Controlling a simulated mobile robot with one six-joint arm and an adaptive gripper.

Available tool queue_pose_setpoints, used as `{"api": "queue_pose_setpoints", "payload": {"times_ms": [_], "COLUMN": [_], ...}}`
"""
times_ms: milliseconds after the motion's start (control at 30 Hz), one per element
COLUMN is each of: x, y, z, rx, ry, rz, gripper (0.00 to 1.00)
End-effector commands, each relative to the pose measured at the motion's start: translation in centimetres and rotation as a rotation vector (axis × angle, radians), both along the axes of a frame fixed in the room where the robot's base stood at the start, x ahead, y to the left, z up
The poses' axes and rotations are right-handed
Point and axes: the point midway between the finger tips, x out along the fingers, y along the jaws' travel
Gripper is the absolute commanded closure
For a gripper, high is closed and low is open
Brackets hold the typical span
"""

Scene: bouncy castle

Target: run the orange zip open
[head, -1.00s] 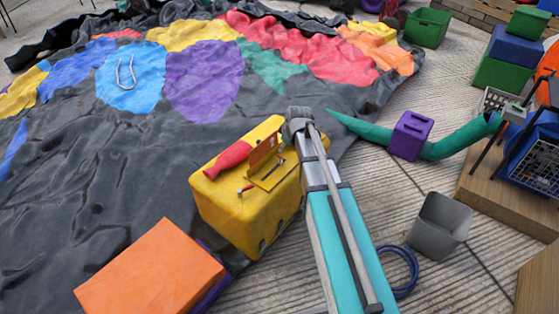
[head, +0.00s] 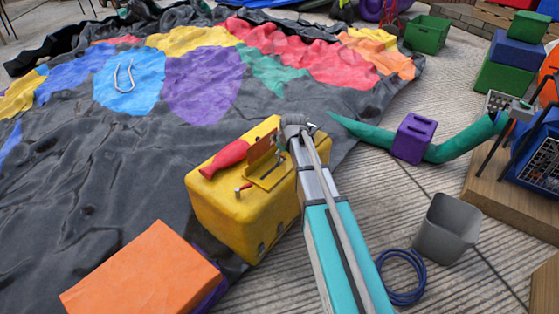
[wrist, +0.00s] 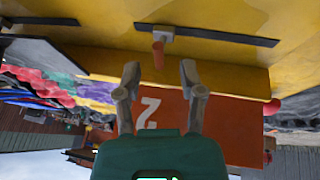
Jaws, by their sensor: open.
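The picture from my wrist is upside down. In it, a small orange zip pull (wrist: 158,55) hangs from a grey slider (wrist: 154,31) on a dark zip strip (wrist: 220,39) across a yellow surface. The strip runs to both sides of the slider. My gripper (wrist: 160,72) is open and empty, with one finger on each side of the pull's line and the pull just beyond the fingertips. In the head view my gripper is mostly hidden by my arm, at the right side of the yellow block (head: 225,205). The zip cannot be made out there.
An orange panel (wrist: 225,125) with a white mark lies beyond my fingers. A grey bin (head: 447,229) and a blue coil (head: 402,277) stand on the right.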

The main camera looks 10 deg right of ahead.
Motion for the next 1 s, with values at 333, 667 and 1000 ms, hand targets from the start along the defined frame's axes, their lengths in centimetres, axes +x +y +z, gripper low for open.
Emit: {"api": "queue_pose_setpoints", "payload": {"times_ms": [333, 667, 1000], "x": [1.1, 1.3, 1.2], "y": [0.3, 0.4, 0.4], "z": [-2.5, -2.8, -2.8], "rx": [0.000, 0.000, 0.000], "ry": [0.000, 0.000, 0.000], "rz": [0.000, 0.000, 0.000], "gripper": [0.49, 0.49, 0.75]}}
